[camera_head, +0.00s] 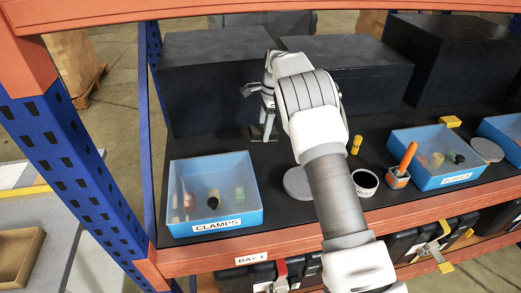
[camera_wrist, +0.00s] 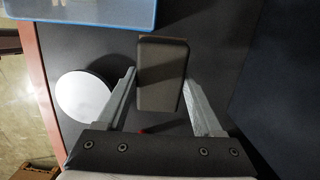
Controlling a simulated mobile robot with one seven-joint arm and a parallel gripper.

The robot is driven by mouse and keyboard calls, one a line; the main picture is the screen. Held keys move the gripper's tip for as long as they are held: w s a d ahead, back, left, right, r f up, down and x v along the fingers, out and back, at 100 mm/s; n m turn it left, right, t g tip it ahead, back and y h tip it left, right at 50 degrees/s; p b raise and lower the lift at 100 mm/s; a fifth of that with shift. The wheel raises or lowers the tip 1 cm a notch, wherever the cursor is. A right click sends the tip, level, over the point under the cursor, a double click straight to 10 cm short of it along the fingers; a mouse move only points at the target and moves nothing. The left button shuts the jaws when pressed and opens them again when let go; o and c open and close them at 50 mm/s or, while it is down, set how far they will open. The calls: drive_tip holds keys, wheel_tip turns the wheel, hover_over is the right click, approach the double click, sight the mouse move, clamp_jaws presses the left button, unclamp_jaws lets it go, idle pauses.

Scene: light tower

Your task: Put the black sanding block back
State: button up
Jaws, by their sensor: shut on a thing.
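The black sanding block (camera_wrist: 162,75) is a dark, slightly brownish rounded block in the wrist view. It sits between the two grey fingers of my gripper (camera_wrist: 159,84), which are shut on it. In the head view my gripper (camera_head: 264,128) points down at the back of the dark shelf, in front of the black boxes. The block is small and hard to make out there. I cannot tell whether it touches the shelf surface.
A blue CLAMPS bin (camera_head: 258,216) stands front left, with a grey disc (camera_head: 297,183) to its right. A tape roll (camera_head: 365,181), an orange-handled tool (camera_head: 397,178) and another blue bin (camera_head: 440,182) stand farther right. Large black boxes (camera_head: 213,88) line the back.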

sight(260, 155)
drive_tip(key=shift+h, duration=0.9)
drive_tip(key=shift+w+a+f+b, duration=0.3)
drive_tip(key=shift+w+f+b, duration=0.25)
drive_tip(key=shift+w+b, duration=0.55)
drive_tip(key=shift+w+a+f+b, duration=0.25)
drive_tip(key=shift+w+f+b, duration=0.35)
drive_tip(key=shift+b, duration=0.85)
drive_tip(key=shift+w+r, duration=0.1)
wheel_tip(260, 155, down, 10)
drive_tip(key=shift+r+p, duration=0.2)
drive_tip(key=shift+p, duration=0.2)
drive_tip(key=o, duration=1.2)
drive_tip(key=shift+f, duration=0.1)
